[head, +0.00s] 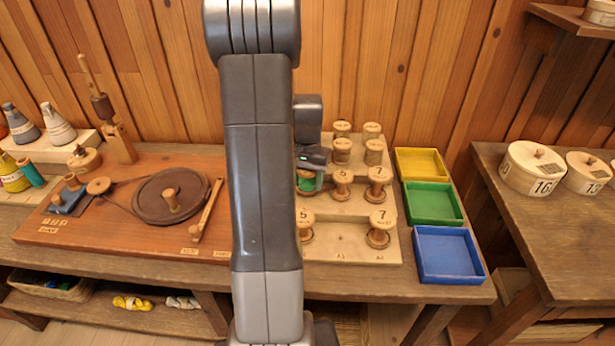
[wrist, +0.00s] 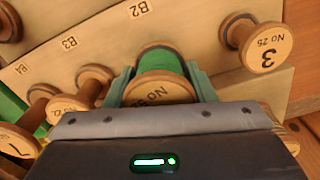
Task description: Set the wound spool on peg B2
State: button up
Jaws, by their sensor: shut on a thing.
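The wound spool (wrist: 165,60) has green thread and a wooden end marked "No 25" in the wrist view. My gripper (wrist: 160,78) is shut on it, with one teal finger on each side. In the head view the green spool (head: 306,184) shows at the left part of the stepped rack, partly behind my arm, with my gripper (head: 312,174) over it. The B2 label (wrist: 140,9) is on the rack face just beyond the held spool. Peg B2 itself is hidden, and I cannot tell whether the spool is around it or apart from it.
Spools stand close by on the rack (head: 340,245), among them one marked 5 (head: 342,180) and one marked 7 (head: 380,226). A spool marked 3 (wrist: 262,45) is right of the held one. Yellow (head: 421,164), green (head: 433,203) and blue (head: 449,256) trays lie right.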

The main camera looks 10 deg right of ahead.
dwell(0.4)
jog(key=shift+f, duration=0.3)
jog(key=shift+f+b, duration=0.5)
jog(key=shift+f, duration=0.1)
dwell(1.1)
jog(key=o, duration=0.7)
jog(key=shift+r+p, duration=4.05)
jog(key=shift+r, duration=1.5)
jog(key=shift+f, duration=0.1)
